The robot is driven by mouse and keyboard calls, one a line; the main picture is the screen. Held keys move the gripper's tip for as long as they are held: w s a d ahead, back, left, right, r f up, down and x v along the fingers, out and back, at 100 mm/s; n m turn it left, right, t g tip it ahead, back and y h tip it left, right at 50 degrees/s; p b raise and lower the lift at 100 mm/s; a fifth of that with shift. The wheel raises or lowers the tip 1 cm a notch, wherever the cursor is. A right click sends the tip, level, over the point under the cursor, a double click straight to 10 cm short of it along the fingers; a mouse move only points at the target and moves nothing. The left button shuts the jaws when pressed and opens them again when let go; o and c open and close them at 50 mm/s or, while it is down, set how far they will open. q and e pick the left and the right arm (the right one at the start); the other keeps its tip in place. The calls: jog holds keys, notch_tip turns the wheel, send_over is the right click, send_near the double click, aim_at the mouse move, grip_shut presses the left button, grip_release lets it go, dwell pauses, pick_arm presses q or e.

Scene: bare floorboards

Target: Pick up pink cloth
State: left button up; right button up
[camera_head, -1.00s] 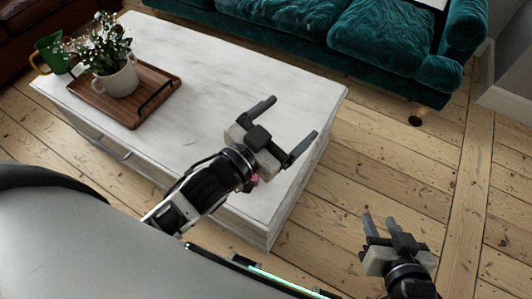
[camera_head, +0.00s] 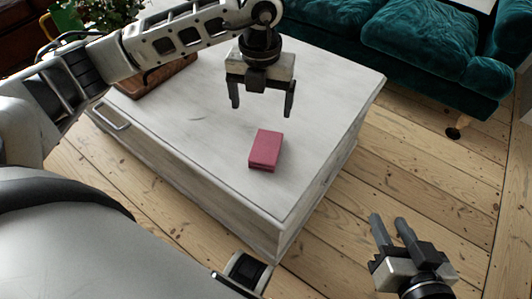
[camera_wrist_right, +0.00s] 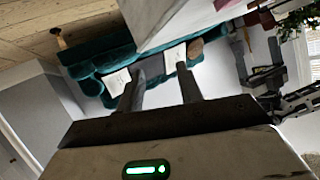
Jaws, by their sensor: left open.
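The pink cloth (camera_head: 266,148) is a folded, block-like bundle lying flat on the white table (camera_head: 205,135), near its right part. My left gripper (camera_head: 262,108) is open and empty, fingers pointing down. In the head view it appears just above and behind the cloth, apart from it. My right gripper (camera_head: 389,219) is off the table's right side, over the floor. Its two fingers are apart with nothing between them, as the right wrist view (camera_wrist_right: 162,78) also shows.
A wooden tray (camera_head: 150,78) stands at the table's far left, partly hidden by my left arm. A teal sofa (camera_head: 415,45) stands behind the table. Bare floorboards (camera_head: 345,240) lie to the right.

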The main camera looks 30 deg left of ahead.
pick_arm(q)
jog(key=b, duration=0.2)
send_over(266, 146)
jog(key=f, duration=0.8)
jog(key=shift+s+a+f, duration=0.25)
jog(key=shift+a+f, duration=0.05)
jog(key=shift+f, duration=0.05)
jog(key=shift+d+f+b, duration=0.1)
jog(key=shift+f+b, duration=0.2)
jog(key=shift+f, duration=0.15)
jog(key=f, duration=0.1)
jog(key=f+b, duration=0.1)
jog(key=f, duration=0.1)
jog(key=shift+w+d+f+b, duration=0.2)
jog(key=shift+d+f+b, duration=0.1)
jog(key=shift+f, duration=0.4)
jog(key=c, duration=1.1)
jog(key=shift+c, duration=0.3)
pick_arm(e)
jog(key=shift+w+a+r+m+t+y, duration=0.1)
jog(key=shift+a+r+m+t+y, duration=0.2)
jog(key=shift+r+t+y, duration=0.2)
jog(key=shift+w+a+r+m+t+y, duration=0.1)
jog(key=shift+a+r+m+t+y, duration=0.1)
jog(key=shift+a+r+t+y, duration=0.3)
jog(key=shift+d, duration=0.15)
